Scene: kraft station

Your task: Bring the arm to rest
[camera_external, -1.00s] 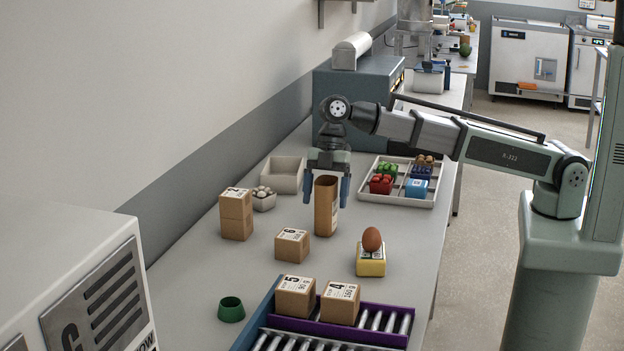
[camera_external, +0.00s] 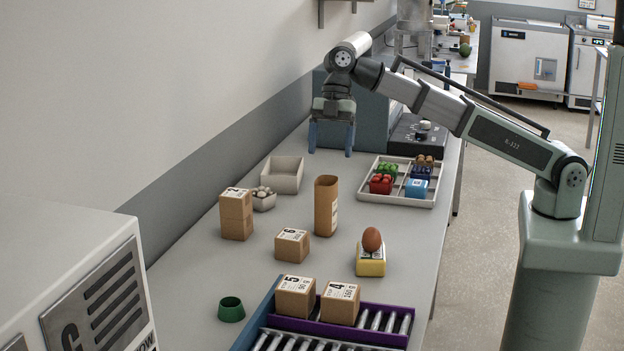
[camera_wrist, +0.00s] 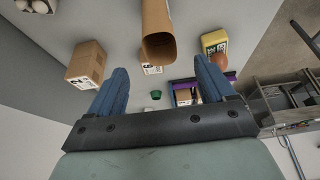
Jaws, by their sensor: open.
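My gripper (camera_external: 331,152) hangs in the air above the far half of the table (camera_external: 389,257), its two blue fingers apart with nothing between them. A tall open brown tube (camera_external: 326,206) stands on the table below and nearer the camera, clear of the fingers. In the wrist view, my gripper (camera_wrist: 160,88) shows both blue fingers spread wide. The brown tube (camera_wrist: 158,30) is at the top of that view, beyond the fingertips.
Boxes (camera_external: 236,214) and (camera_external: 291,245), a brown egg (camera_external: 372,239) on a yellow block (camera_external: 370,263), a divided tray (camera_external: 397,202) and a roller conveyor (camera_external: 384,321) with two boxes occupy the table. A grey-blue machine (camera_external: 375,115) stands behind my gripper.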

